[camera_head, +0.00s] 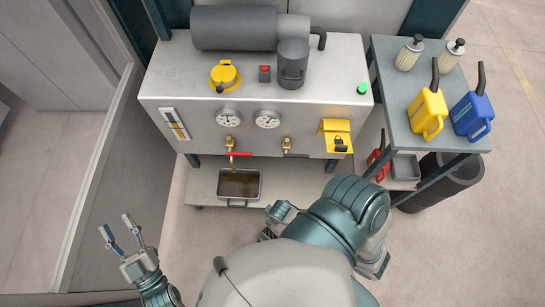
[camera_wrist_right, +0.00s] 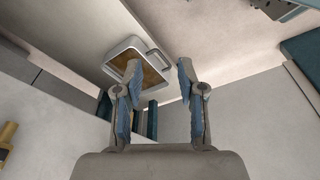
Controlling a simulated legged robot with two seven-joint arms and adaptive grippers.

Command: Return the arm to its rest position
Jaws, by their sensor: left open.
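My left gripper (camera_head: 114,222) is at the lower left of the head view, its two fingers spread and nothing between them. It is apart from the machine, near the grey wall. My right arm (camera_head: 345,215) is bent in front of the machine, at the lower middle. In the right wrist view my right gripper (camera_wrist_right: 158,64) has its fingers apart with nothing held. Beyond the fingers is a metal tray (camera_wrist_right: 112,68) with brown liquid. In the head view most of the right gripper is hidden or hard to make out.
A grey machine bench (camera_head: 190,75) has gauges, brass valves and a yellow lockout bracket (camera_head: 336,130). The drain tray (camera_head: 238,200) sits on its low shelf. A side table (camera_head: 390,70) at right holds yellow and blue jugs and two filters. A grey wall (camera_head: 105,170) stands at left.

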